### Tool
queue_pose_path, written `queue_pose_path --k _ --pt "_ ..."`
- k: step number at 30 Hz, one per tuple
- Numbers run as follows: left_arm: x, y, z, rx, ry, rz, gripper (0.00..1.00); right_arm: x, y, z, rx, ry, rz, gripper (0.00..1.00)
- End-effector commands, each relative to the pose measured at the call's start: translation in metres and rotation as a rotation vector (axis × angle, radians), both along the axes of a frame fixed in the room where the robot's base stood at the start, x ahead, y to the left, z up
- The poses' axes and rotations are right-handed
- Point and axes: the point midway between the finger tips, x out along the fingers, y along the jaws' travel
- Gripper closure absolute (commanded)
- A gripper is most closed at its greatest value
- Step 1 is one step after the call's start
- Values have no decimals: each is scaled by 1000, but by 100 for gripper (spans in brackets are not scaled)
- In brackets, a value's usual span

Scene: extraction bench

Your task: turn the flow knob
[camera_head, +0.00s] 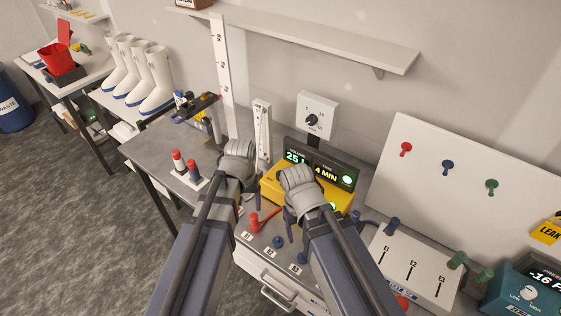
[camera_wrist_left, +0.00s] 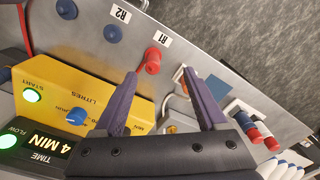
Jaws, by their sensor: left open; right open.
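A white wall plate (camera_head: 317,116) carries a dark dial knob (camera_head: 312,120) with marks around it; its label is too small to read. A yellow box (camera_head: 279,191) stands below it. In the left wrist view this box (camera_wrist_left: 88,88) has a blue knob (camera_wrist_left: 77,116) by the word LITRES and a lit green START button (camera_wrist_left: 32,95). I cannot tell which knob sets the flow. My left gripper (camera_head: 240,165) is by the box's left side; in its wrist view it (camera_wrist_left: 160,73) is open and empty. My right gripper (camera_head: 298,182) is over the box, its fingers mostly hidden.
A display (camera_head: 322,164) reads 25 L and 4 MIN. A red peg (camera_head: 256,224) and blue pegs stand at the bench front. A tall white scale (camera_head: 222,75) and red-topped tubes (camera_head: 178,163) are left. A slotted white panel (camera_head: 415,270) is right.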

Motion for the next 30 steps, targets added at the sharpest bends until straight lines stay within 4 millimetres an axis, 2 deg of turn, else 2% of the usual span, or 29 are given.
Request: queue_pose_path --k 1,3,8,12,15,19,26,30 --pt "26 -3 13 -7 -3 41 26 0 0 13 0 0 -1 28" --pt "49 -9 18 -15 -5 98 26 0 0 18 1 0 -2 28" --pt "103 -36 26 -27 -2 219 26 0 0 26 1 0 -3 28" --pt "147 -71 29 -30 6 318 26 0 0 29 1 0 -4 28" --pt "167 -92 29 -29 13 374 26 0 0 29 1 0 -4 28" --pt "175 -104 30 -28 17 408 26 0 0 30 1 0 -4 28" --pt "173 -105 27 -28 17 413 26 0 0 27 1 0 -3 28" --pt "173 -105 19 -29 17 412 26 0 0 19 0 0 -2 28"
